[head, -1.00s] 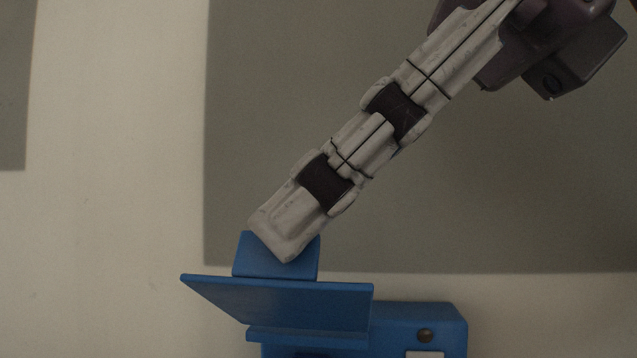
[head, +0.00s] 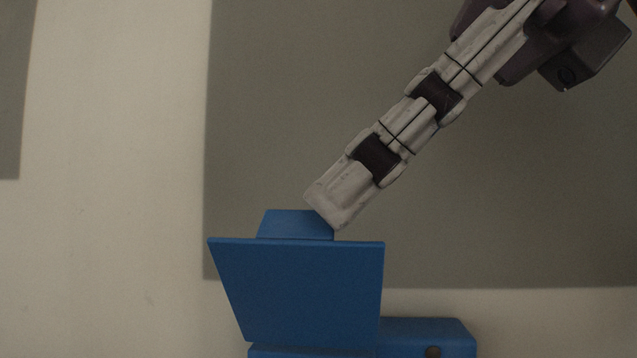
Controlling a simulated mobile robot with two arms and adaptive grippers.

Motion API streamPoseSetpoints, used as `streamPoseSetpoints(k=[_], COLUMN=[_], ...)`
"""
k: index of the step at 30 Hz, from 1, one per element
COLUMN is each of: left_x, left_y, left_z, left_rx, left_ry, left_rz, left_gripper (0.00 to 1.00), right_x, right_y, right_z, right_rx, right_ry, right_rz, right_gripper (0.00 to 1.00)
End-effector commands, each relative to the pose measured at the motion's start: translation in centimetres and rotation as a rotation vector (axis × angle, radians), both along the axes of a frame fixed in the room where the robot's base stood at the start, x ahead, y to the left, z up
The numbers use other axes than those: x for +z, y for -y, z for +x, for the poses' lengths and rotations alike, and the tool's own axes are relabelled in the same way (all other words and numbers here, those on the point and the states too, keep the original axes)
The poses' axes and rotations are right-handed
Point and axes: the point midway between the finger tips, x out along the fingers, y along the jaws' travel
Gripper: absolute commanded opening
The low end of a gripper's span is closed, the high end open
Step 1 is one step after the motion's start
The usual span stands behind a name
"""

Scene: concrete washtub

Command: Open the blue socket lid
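The blue socket lid (head: 308,290) stands raised at the bottom centre of the head view, its broad flat face showing. A smaller blue block (head: 292,224) shows above and behind its top edge. The blue socket body (head: 430,332) extends right at the bottom, partly cut off by the frame. My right gripper (head: 330,212) comes in from the upper right, its fingers together in one line. Its tip overlaps the right corner of the small blue block; I cannot tell whether it touches. My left gripper is not in view.
Behind is a pale wall (head: 110,200) with a large darker grey area (head: 520,220). The space left of the lid is clear.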

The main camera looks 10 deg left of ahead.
Motion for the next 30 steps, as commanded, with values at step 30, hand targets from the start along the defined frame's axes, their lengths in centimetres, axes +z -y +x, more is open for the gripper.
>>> streamPoseSetpoints(k=[30], left_x=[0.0], left_y=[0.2], left_z=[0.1], left_rx=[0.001], left_ry=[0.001], left_rz=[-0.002], left_gripper=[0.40], right_x=[3.2], right_y=[3.9], right_z=[2.1], right_rx=[0.004], right_ry=[0.001], right_rz=[0.000], right_gripper=[0.12])
